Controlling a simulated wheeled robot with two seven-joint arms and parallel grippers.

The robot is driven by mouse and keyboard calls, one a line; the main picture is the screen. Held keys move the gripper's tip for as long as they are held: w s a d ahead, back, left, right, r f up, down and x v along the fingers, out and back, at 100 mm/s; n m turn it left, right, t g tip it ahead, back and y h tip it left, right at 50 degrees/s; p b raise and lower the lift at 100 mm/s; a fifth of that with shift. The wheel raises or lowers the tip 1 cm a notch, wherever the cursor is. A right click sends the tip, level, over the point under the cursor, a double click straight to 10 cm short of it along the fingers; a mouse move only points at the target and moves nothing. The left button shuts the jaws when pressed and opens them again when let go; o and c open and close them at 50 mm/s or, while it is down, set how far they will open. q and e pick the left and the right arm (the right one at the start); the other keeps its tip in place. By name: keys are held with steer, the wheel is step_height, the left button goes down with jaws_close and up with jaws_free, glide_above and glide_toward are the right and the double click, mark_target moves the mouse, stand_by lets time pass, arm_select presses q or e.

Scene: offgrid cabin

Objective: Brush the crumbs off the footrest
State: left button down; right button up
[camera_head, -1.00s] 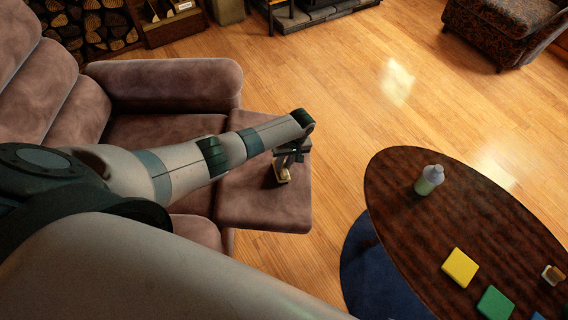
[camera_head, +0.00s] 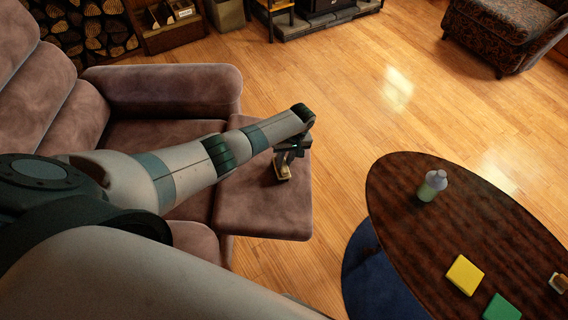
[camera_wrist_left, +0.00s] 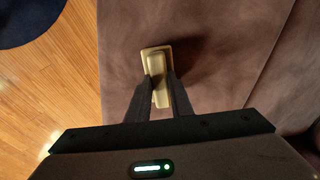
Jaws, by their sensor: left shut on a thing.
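The footrest (camera_head: 262,211) is a mauve padded extension of the sofa, and its surface also fills much of the left wrist view (camera_wrist_left: 220,35). My left gripper (camera_head: 285,165) is over the footrest, pointing down. It is shut on a small pale yellow brush (camera_head: 283,174), whose handle sits between the two fingers in the left wrist view (camera_wrist_left: 157,68). The brush is at or just above the footrest surface; I cannot tell if it touches. I cannot make out any crumbs on the footrest. My right gripper is not in view.
The sofa armrest (camera_head: 165,88) rises behind my left arm. An oval dark wood table (camera_head: 470,215) stands at the right, with a bottle (camera_head: 432,186), a yellow square (camera_head: 464,274) and a green square (camera_head: 501,308) on it. Wooden floor (camera_head: 340,120) lies open between them.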

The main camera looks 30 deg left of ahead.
arm_select(q)
steer(key=shift+w+a+f+b, duration=0.15)
steer(key=shift+w+a+b, duration=0.1)
steer(key=shift+w+b, duration=0.2)
steer(key=shift+w+a+f+b, duration=0.1)
steer(key=shift+w+a+b, duration=0.15)
steer(key=shift+w+b, duration=0.15)
steer(key=shift+w+a+r+b, duration=0.15)
steer(key=shift+w+a+b, duration=0.15)
steer(key=shift+w, duration=0.2)
steer(key=shift+w+a+b, duration=0.4)
steer(key=shift+w+b, duration=0.4)
steer(key=shift+b, duration=0.2)
steer(key=shift+w+a+b, duration=0.25)
steer(key=shift+w+b, duration=0.3)
steer(key=shift+b, duration=0.05)
steer(key=shift+w+a+b, duration=0.2)
steer(key=shift+w+b, duration=0.2)
steer(key=shift+w, duration=0.05)
steer(key=shift+r, duration=0.1)
